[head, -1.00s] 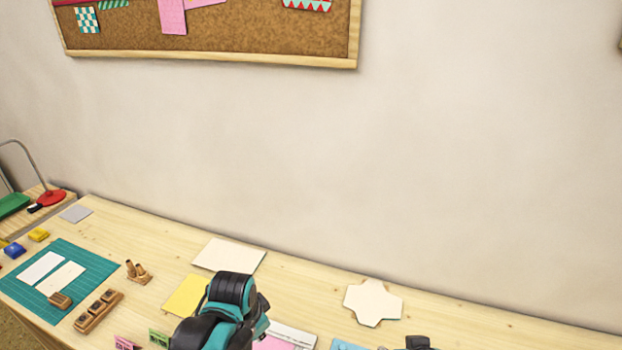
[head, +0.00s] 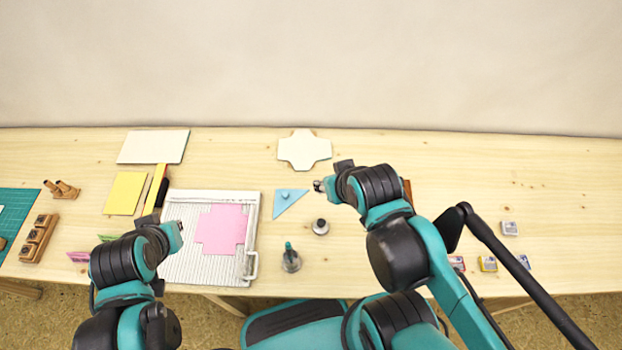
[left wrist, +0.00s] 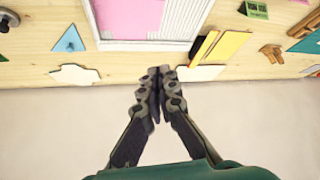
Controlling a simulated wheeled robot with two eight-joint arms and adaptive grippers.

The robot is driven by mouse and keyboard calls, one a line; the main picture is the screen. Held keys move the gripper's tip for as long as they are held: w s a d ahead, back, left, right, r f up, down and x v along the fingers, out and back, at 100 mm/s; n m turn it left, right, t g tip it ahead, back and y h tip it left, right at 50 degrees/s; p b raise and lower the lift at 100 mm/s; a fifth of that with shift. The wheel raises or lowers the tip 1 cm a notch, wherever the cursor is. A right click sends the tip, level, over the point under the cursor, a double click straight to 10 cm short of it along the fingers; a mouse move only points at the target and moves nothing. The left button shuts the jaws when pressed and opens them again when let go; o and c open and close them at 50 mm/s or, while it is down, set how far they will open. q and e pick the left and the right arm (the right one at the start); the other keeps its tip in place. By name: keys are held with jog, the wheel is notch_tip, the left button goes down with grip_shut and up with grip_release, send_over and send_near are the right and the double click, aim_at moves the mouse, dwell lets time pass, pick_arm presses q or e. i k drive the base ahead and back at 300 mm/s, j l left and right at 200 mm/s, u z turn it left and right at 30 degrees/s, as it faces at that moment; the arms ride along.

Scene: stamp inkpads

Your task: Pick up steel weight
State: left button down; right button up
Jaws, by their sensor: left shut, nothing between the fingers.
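A small round steel weight (head: 320,227) with a dark top appears to stand upright on the table in the head view, right of the scoring board and below the blue triangle. It is not seen in the left wrist view. My left gripper (left wrist: 160,73) is shut and empty, its fingertips together in the left wrist view. In the head view the left hand is over the board's left side, well left of the weight. My right gripper (head: 319,185) is above and close to the weight in the picture; its fingers are too small to judge.
A white scoring board (head: 183,268) carries a pink cross-shaped card (head: 221,229). A dark bottle-like item (head: 291,259) stands left of and below the weight. A blue triangle (head: 288,201) lies above it. Ink pads (head: 488,264) lie at the right. The table's back right is clear.

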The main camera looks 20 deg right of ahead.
aim_at(320, 227)
jog(key=k+u, duration=0.25)
jog(key=k+j+u, duration=0.15)
jog(key=k+u, duration=0.15)
jog(key=k+l+u, duration=0.5)
jog(key=l+u, duration=0.2)
jog(key=k+l+u, duration=0.15)
jog(key=k+u, duration=0.2)
jog(key=k+l, duration=0.2)
jog(key=l, duration=0.15)
jog(key=i, duration=0.15)
